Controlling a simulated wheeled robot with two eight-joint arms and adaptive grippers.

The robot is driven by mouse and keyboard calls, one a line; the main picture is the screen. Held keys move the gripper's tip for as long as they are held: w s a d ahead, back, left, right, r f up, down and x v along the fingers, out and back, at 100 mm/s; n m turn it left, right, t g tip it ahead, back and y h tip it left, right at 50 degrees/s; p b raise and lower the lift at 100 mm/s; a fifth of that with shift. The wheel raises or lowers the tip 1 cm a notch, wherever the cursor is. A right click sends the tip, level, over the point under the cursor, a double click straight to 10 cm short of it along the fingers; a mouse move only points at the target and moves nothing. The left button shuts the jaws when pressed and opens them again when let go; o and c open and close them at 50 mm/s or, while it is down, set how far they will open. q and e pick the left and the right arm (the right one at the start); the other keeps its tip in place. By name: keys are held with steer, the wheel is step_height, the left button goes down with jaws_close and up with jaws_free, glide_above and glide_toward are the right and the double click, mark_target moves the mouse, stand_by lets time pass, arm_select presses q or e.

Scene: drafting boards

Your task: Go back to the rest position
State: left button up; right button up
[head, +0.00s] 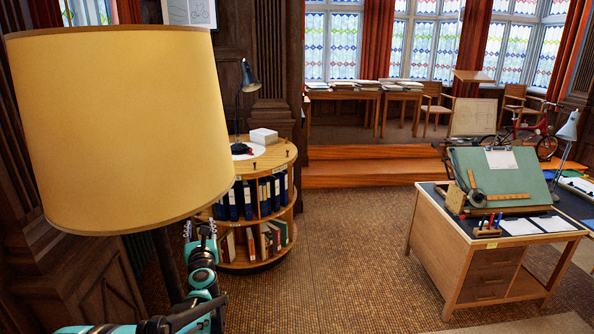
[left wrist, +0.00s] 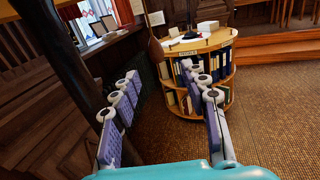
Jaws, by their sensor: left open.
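My left gripper (head: 200,232) shows low at the left in the head view, its turquoise and black arm coming up from the bottom edge. The large yellow lampshade is just above it in the picture and the round bookcase is behind it. In the left wrist view my left gripper (left wrist: 168,82) has its two purple-grey padded fingers spread wide apart. Nothing is between them, and the bookcase stands beyond. My right gripper is in neither view.
The yellow lampshade (head: 120,130) fills the upper left. The round bookcase (head: 268,250) holds binders, with a desk lamp (head: 247,80) and white box (head: 264,136) on top. A drafting desk (head: 480,280) stands right. Brown floor (head: 350,240) between them is clear.

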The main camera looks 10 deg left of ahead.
arm_select(q)
steer(key=s+d+m+t+h+b, duration=0.1)
steer(key=s+d+m+h+b, duration=0.2)
steer(key=d+m, duration=0.5)
steer(key=s+d+m+h+b, duration=0.1)
steer(key=s+d+m+h, duration=0.1)
steer(key=d+m+h, duration=0.45)
steer(key=s+d+f+m+g+h+b, duration=0.2)
steer(key=s+d+f+m, duration=0.3)
steer(key=s+d+m, duration=0.45)
steer(key=s+f+m+g+y+b, duration=0.2)
steer(key=s+f+m+g+b, duration=0.2)
steer(key=s+f+m, duration=1.3)
steer(key=s+f+g, duration=0.1)
steer(key=s+g, duration=0.1)
steer(key=g, duration=0.1)
steer(key=shift+s+d+f+m+g+y+b, duration=0.15)
steer(key=shift+s+d+m+g+y+b, duration=0.15)
steer(key=shift+s+d+g+y, duration=0.1)
